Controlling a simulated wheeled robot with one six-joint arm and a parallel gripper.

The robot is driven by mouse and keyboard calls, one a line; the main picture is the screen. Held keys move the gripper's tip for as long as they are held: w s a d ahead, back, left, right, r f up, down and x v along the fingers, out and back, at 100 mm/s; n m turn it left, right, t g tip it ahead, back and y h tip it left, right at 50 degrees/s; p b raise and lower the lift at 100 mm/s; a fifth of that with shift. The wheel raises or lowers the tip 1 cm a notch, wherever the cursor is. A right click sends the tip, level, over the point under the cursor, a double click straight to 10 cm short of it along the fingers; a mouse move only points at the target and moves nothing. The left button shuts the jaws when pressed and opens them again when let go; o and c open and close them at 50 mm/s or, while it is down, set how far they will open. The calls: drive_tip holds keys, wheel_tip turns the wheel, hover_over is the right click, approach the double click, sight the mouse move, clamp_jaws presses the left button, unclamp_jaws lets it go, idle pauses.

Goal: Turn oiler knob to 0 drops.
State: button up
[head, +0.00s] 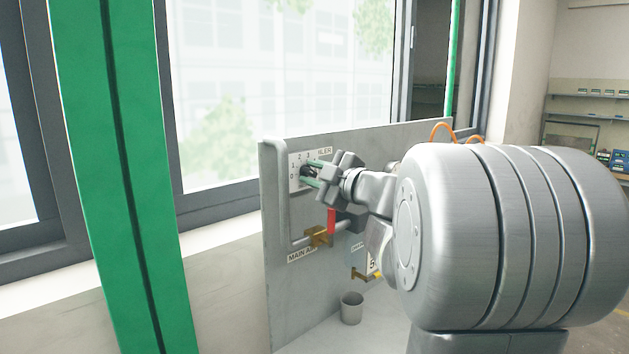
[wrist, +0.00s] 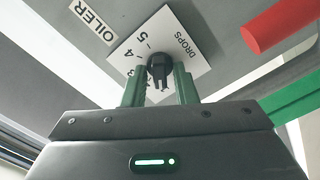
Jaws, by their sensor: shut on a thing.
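The oiler knob (wrist: 160,68) is a small black knob at the middle of a white dial plate (wrist: 190,45) with numbers and the word DROPS. In the wrist view the 4 and 5 marks show clearly; lower numbers are partly hidden by a finger. My gripper (wrist: 160,85) has its green fingers on either side of the knob and is shut on it. In the head view my gripper (head: 312,174) reaches the dial plate (head: 294,171) on the grey panel, and the knob is mostly hidden between the fingers. I cannot tell which number the knob points to.
A red valve handle (head: 331,221) on a brass valve (head: 318,236) sits just below my gripper. A second brass valve (head: 362,274) is lower right. A grey cup (head: 351,308) stands at the panel's foot. A green post (head: 125,180) rises at the left.

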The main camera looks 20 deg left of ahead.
drive_tip(key=n+b, duration=0.1)
drive_tip(key=n, duration=0.1)
drive_tip(key=n+b, duration=0.2)
drive_tip(key=n, duration=0.1)
drive_tip(key=shift+f+n, duration=0.3)
drive_tip(key=shift+r+n+b, duration=0.1)
drive_tip(key=shift+n+b, duration=0.85)
drive_tip(key=shift+n, duration=0.55)
drive_tip(key=o, duration=0.7)
drive_tip(key=v, duration=1.4)
